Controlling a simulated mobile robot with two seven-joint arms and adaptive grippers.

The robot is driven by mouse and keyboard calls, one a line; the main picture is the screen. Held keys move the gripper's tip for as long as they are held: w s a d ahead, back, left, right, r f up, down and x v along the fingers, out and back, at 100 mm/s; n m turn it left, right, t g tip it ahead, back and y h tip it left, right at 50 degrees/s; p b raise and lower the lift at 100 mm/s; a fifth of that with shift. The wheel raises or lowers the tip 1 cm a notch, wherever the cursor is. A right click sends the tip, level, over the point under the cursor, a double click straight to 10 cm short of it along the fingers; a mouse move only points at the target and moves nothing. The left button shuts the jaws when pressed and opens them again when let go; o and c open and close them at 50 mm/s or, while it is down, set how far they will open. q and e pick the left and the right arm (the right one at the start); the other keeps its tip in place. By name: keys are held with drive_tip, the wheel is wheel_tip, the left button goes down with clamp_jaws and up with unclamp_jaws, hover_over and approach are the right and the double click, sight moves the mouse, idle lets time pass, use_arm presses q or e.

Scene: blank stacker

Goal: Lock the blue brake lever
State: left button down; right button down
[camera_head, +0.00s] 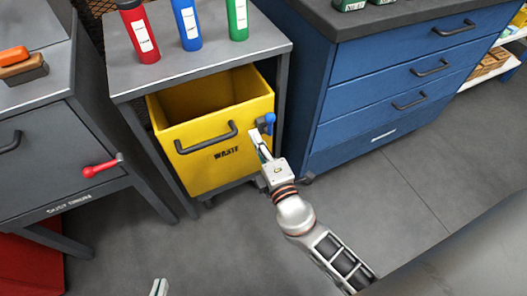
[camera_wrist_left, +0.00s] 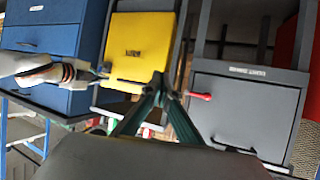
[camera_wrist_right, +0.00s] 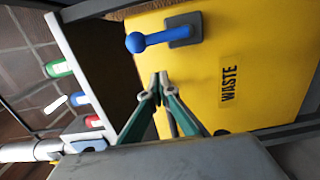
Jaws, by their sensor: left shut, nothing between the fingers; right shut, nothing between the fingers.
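The blue brake lever (camera_head: 270,118) is on the front of the yellow waste bin (camera_head: 216,163), at its upper right in the head view. In the right wrist view the blue lever (camera_wrist_right: 160,38) extends from a grey mount, its round knob toward the bin's top rim. My right gripper (camera_head: 256,138) is shut and empty, close to the bin front just below the lever. In the right wrist view its fingertips (camera_wrist_right: 159,82) appear apart from the lever. My left gripper (camera_head: 158,287) is shut and empty, low in the head view, well away from the bin.
A grey cabinet with a red lever (camera_head: 102,167) stands left of the bin. Red, blue and green bottles (camera_head: 187,24) stand on the grey top (camera_head: 200,68) above the bin. Blue drawers (camera_head: 400,75) stand to the right. The floor (camera_head: 440,165) in front is clear.

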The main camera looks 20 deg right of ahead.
sight(269, 133)
drive_tip(key=d, duration=0.3)
drive_tip(key=shift+w+d+f, duration=0.1)
drive_tip(key=shift+w+d, duration=0.1)
drive_tip(key=shift+d, duration=0.15)
use_arm(q)
drive_tip(key=shift+s+a+f, duration=0.35)
drive_tip(key=shift+s+f, duration=0.1)
drive_tip(key=shift+f, duration=0.1)
drive_tip(key=shift+w+d+r+g, duration=0.1)
drive_tip(key=shift+d+r+g, duration=0.05)
drive_tip(key=shift+d+g, duration=0.15)
use_arm(e)
drive_tip(key=shift+d+m, duration=0.2)
drive_tip(key=shift+m, duration=0.2)
